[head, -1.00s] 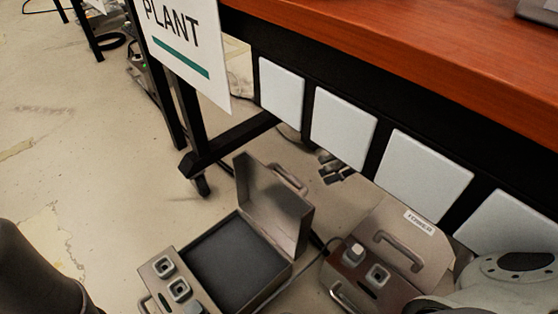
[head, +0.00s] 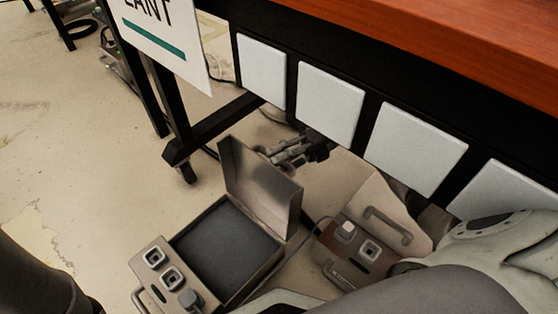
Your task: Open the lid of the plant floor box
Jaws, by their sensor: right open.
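The plant floor box (head: 220,245) stands on the floor below the PLANT sign (head: 165,30), a grey metal case with a dark, empty-looking interior. Its lid (head: 262,190) stands up, open, hinged along the right side of the case. My right gripper (head: 272,156) is open, just behind the lid's upper edge, close to where the lid's outer handle is. Whether it touches the lid or handle I cannot tell. My left gripper is out of view; only a dark part of mine shows at lower left.
A second case (head: 378,215) with a handle on its closed lid stands to the right. Both cases have panels with square sockets. The wooden-topped bench (head: 400,30) with white panels (head: 330,103) overhangs them, its dark leg (head: 172,110) behind.

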